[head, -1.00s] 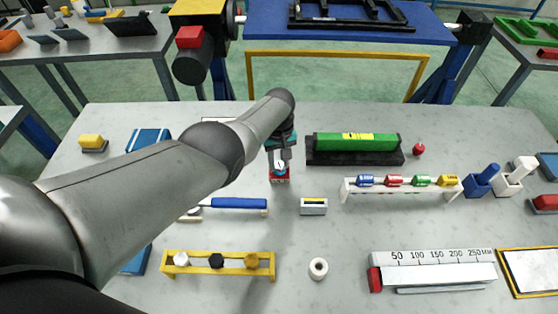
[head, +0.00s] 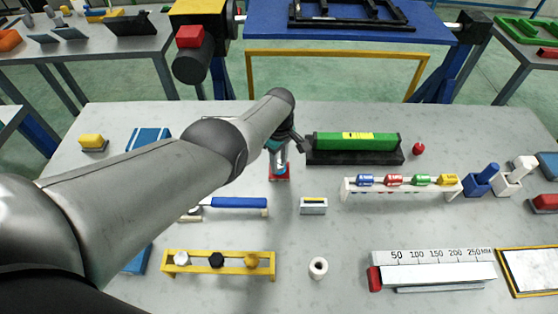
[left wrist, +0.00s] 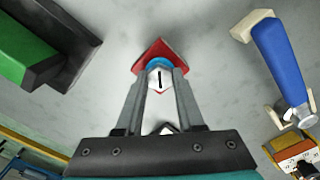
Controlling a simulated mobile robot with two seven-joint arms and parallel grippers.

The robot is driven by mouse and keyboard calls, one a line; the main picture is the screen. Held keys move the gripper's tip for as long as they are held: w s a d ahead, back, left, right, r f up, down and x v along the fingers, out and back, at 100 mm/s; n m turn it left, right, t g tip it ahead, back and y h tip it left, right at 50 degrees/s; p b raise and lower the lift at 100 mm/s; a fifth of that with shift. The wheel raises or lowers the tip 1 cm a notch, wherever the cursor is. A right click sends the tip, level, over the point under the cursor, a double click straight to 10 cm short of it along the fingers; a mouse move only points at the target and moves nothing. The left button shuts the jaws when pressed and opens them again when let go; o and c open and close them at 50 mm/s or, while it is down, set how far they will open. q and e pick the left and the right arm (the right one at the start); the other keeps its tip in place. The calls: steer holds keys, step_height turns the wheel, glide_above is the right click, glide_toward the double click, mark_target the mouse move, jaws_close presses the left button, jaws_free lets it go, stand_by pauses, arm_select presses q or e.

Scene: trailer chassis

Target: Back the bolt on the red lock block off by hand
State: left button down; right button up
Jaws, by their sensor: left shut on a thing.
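The red lock block (head: 279,178) sits on the table near the middle, under my left gripper (head: 280,163). In the left wrist view the red block (left wrist: 156,50) shows beyond the fingertips, with a blue ring on it. The bolt (left wrist: 160,79) has a white hex head with a black line across it. My left gripper (left wrist: 160,84) is shut on the bolt head, one finger on each side. The lower part of the bolt is hidden. My right gripper is in neither view.
A green bar in a black cradle (head: 355,157) stands close on the right. The table in front is partly clear.

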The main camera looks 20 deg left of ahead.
mark_target(279, 164)
arm_select(q)
steer(key=shift+s+d+f, duration=0.1)
steer(key=shift+s+f, duration=0.2)
steer(key=c, duration=1)
jaws_free()
steer(key=o, duration=0.5)
steer(key=shift+w+r, duration=0.1)
steer(key=shift+w, duration=0.1)
steer(key=shift+r, duration=0.1)
steer(key=shift+w+r+p, duration=0.1)
steer(key=shift+r+p, duration=0.35)
steer(key=shift+r, duration=0.05)
steer(key=shift+r+p, duration=3.8)
steer(key=shift+r, duration=3.25)
